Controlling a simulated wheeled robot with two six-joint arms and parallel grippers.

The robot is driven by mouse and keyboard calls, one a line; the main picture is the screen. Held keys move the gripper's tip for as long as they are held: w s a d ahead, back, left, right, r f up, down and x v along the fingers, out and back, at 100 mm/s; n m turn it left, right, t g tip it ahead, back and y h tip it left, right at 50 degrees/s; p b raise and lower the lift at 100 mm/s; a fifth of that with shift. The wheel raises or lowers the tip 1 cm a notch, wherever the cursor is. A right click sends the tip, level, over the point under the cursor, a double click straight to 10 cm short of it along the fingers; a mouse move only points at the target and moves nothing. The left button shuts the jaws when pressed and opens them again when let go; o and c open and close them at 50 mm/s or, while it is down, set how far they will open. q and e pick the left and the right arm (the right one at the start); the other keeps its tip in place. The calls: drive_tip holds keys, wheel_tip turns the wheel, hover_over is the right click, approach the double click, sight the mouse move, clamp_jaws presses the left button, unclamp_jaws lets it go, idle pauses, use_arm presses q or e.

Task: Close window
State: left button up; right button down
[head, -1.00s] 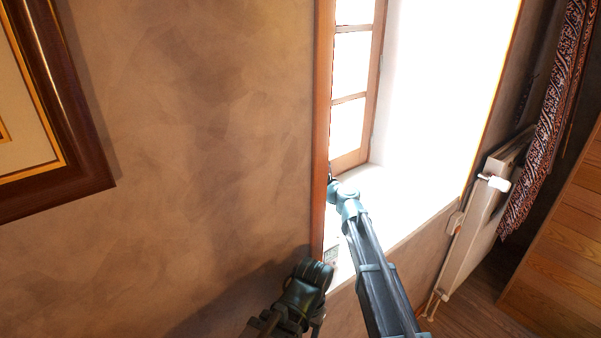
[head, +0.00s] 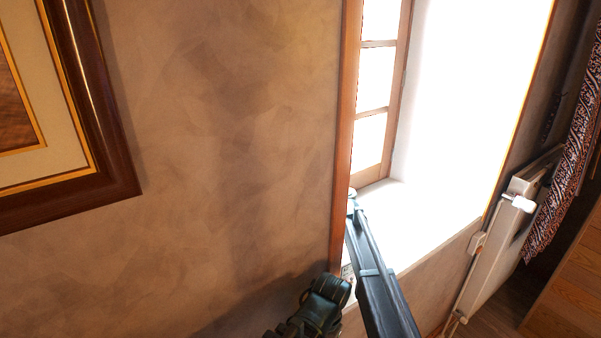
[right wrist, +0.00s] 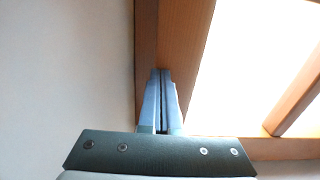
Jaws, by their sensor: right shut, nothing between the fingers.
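The window (head: 375,112) has a wooden frame and several bright panes. It stands in a white recess in the upper right of the head view. How far it is open cannot be told. In the right wrist view its wooden frame (right wrist: 184,48) rises in front of my fingers, with bright glass to the right. My right gripper (right wrist: 160,88) is shut and empty, its fingers pointing at the wood; whether they touch cannot be told. My left gripper cannot be made out.
A brown wall fills the left, with a framed picture (head: 88,120) on it. A white sill (head: 425,225) runs below the window. A radiator (head: 497,250) and a patterned curtain (head: 568,180) are at the right.

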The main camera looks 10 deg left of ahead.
drive_tip(key=x, duration=0.3)
drive_tip(key=shift+w+a+r, duration=0.15)
drive_tip(key=shift+w+r, duration=0.05)
drive_tip(key=shift+w, duration=0.15)
drive_tip(key=shift+a, duration=0.1)
drive_tip(key=v, duration=1.5)
drive_tip(key=shift+s+f, duration=0.15)
drive_tip(key=shift+s, duration=0.3)
